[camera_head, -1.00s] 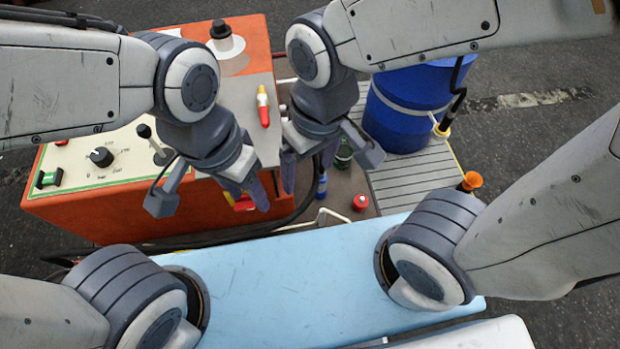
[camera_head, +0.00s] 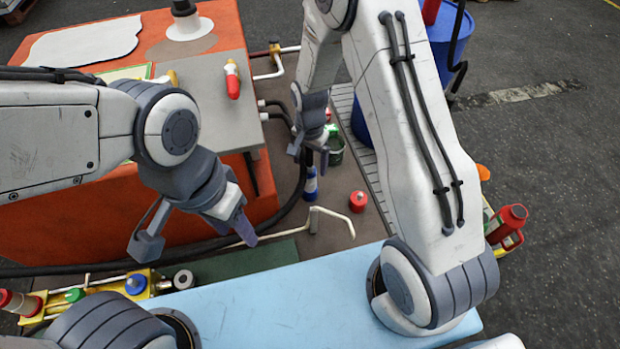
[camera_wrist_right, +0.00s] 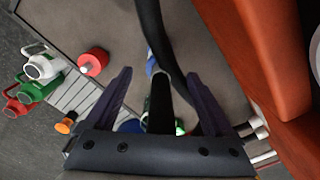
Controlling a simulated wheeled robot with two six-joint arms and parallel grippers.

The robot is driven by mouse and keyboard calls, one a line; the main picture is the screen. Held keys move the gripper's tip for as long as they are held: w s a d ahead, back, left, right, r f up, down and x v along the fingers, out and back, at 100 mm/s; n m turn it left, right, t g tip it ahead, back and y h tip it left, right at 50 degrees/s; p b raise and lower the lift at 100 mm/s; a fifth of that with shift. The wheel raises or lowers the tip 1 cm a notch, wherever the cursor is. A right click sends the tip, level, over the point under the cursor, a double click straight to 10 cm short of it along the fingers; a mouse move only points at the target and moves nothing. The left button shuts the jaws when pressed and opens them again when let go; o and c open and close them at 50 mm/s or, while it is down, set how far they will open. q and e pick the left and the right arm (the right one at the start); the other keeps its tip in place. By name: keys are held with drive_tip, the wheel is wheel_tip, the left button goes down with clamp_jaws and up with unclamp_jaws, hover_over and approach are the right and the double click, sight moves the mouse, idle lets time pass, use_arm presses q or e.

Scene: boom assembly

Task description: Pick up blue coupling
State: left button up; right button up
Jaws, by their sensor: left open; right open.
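A blue coupling with a white band (camera_head: 311,187) stands at the end of a black hose on the brown deck. In the right wrist view a blue piece, probably the same coupling (camera_wrist_right: 150,62), shows between and beyond the fingers, partly hidden by a dark bar. My right gripper (camera_head: 316,158) is above and just behind the coupling in the head view; in its wrist view its fingers (camera_wrist_right: 152,80) are spread and empty. My left gripper (camera_head: 246,236) is open, pointing down left of the coupling, with nothing visible in it.
A red cap (camera_head: 358,201) and a bent cream pipe (camera_head: 325,222) are close to the coupling. An orange cabinet (camera_head: 80,228) is left, a blue barrel (camera_head: 440,48) behind. A yellow rack (camera_head: 100,292) holds coloured fittings. The light-blue panel (camera_head: 290,305) in front is clear.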

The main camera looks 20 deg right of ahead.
sight(309, 179)
wheel_tip(309, 179, down, 3)
drive_tip(key=shift+f+b, duration=0.15)
drive_tip(key=shift+b, duration=0.15)
wheel_tip(309, 179, down, 5)
drive_tip(key=shift+s+a+f+b, duration=0.1)
drive_tip(key=shift+f+b, duration=0.05)
drive_tip(key=shift+b, duration=0.8)
clamp_jaws()
